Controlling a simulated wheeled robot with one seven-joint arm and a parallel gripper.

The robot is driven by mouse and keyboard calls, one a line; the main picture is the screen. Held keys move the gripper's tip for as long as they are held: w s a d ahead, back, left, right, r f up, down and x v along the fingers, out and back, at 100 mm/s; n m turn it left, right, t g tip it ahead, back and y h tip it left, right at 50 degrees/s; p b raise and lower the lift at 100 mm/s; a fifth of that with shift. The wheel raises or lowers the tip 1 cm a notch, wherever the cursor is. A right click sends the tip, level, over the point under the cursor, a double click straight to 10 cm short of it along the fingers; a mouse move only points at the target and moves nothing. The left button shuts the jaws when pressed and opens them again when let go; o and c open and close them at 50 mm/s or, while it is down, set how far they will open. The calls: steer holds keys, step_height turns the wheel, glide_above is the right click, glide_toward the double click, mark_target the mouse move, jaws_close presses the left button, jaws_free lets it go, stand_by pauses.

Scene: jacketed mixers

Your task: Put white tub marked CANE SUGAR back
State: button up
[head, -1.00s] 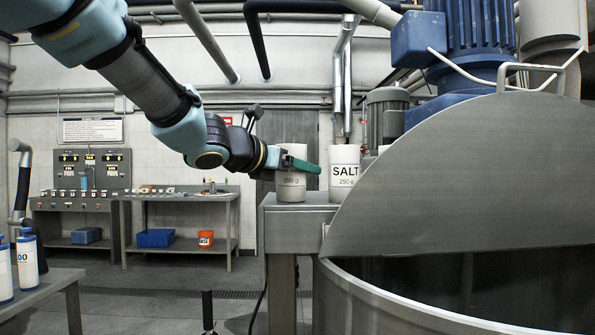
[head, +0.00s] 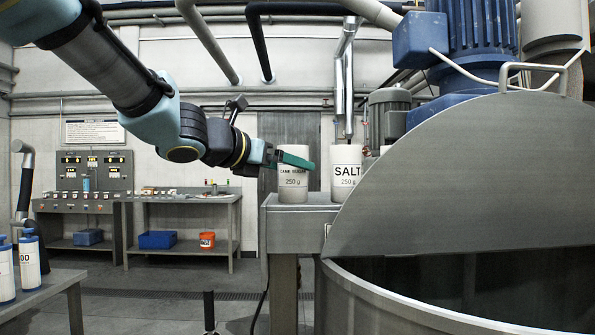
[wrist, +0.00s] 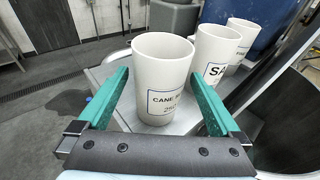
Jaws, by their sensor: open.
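The white tub marked CANE SUGAR (head: 293,188) stands upright on the grey metal shelf (head: 290,217) beside the big mixer. In the wrist view the same tub (wrist: 161,85) stands between and just ahead of my green fingertips. My gripper (wrist: 165,95) is open, with one finger on either side of the tub and a visible gap at the left. In the head view my gripper (head: 292,161) is at the tub's upper part, with a green finger across its front. The far finger is hidden there.
A white SALT tub (head: 346,175) stands close to the right of the sugar tub. A third white tub (wrist: 240,45) stands beyond it in the wrist view. The mixer's raised lid (head: 470,170) and open vessel (head: 400,300) are at the right. Open floor lies to the left.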

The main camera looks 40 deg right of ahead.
steer(key=v, duration=0.7)
steer(key=shift+a, duration=0.35)
steer(key=shift+s, duration=0.1)
steer(key=w+a+f+m+t+y, duration=0.1)
steer(key=w+a+f+m+y, duration=0.3)
steer(key=a+f, duration=0.45)
steer(key=w+a+f+m+y, duration=0.3)
steer(key=w+a+f, duration=0.15)
steer(key=f, duration=0.75)
steer(key=s+a+f+m+y, duration=0.1)
steer(key=a+f+m, duration=0.3)
steer(key=a, duration=0.4)
steer(key=s+a+f+m+g+y, duration=0.1)
steer(key=a+f+m+y, duration=0.3)
steer(key=a+f, duration=0.3)
steer(key=s+a+f+m+y, duration=0.1)
steer(key=a+f+m+y, duration=0.2)
steer(key=a+f+m, duration=0.3)
steer(key=a, duration=0.5)
steer(key=shift+s+g, duration=0.3)
steer(key=shift+g, duration=0.1)
steer(key=shift+a, duration=0.1)
